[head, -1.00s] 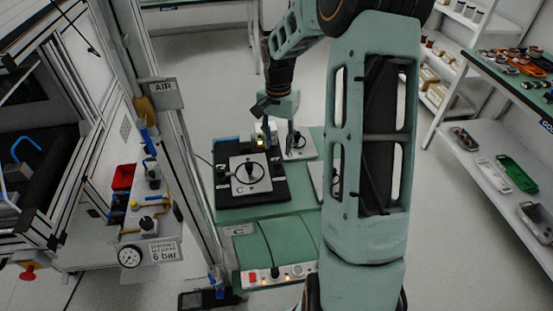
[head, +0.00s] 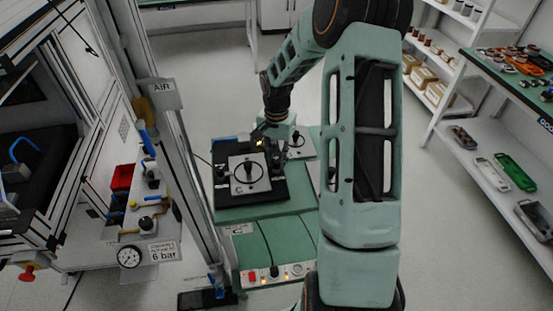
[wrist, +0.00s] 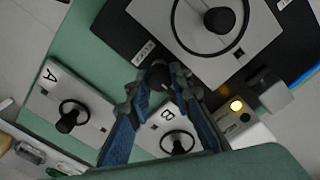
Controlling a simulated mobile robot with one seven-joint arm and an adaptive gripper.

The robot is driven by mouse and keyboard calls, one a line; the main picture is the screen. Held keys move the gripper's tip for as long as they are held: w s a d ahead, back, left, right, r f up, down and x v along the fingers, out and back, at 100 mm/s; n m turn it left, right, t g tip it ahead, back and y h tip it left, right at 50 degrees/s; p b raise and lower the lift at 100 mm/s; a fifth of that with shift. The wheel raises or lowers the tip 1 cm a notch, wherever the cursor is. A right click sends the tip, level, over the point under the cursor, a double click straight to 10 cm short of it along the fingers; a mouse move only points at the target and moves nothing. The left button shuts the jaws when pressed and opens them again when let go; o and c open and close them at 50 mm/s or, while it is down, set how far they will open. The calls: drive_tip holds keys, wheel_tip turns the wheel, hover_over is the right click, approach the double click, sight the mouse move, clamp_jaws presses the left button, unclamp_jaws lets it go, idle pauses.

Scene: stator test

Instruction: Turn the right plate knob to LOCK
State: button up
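The dark plate base (head: 235,201) carries a light plate (head: 235,183) with a round ring and central black knob (head: 250,172). It also shows at the top of the wrist view (wrist: 170,23). The right plate knob (head: 277,168) is a small black knob on the base's right side. In the wrist view, this dark knob (wrist: 158,72) lies between my fingertips, beside a small white label (wrist: 143,53) too blurred to read surely. My gripper (wrist: 160,80) is open, one blue finger on each side; contact with the knob cannot be told.
Plates A (wrist: 88,98) and B (wrist: 165,143), each with a ringed black knob, lie beside the base. A block with a lit yellow lamp (wrist: 236,105) stands close to my right finger. A metal frame post (head: 188,150) rises left of the bench. Green bench top (head: 285,208) shows in front.

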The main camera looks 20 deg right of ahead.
clamp_jaws()
drive_tip(key=shift+n, duration=0.3)
drive_tip(key=n, duration=0.7)
drive_tip(key=shift+w, duration=0.1)
drive_tip(key=n, duration=0.4)
drive_tip(key=shift+n, duration=0.3)
drive_tip(key=n, duration=0.4)
drive_tip(key=shift+a+p, duration=0.1)
drive_tip(key=shift+p, duration=0.2)
drive_tip(key=shift+n, duration=0.3)
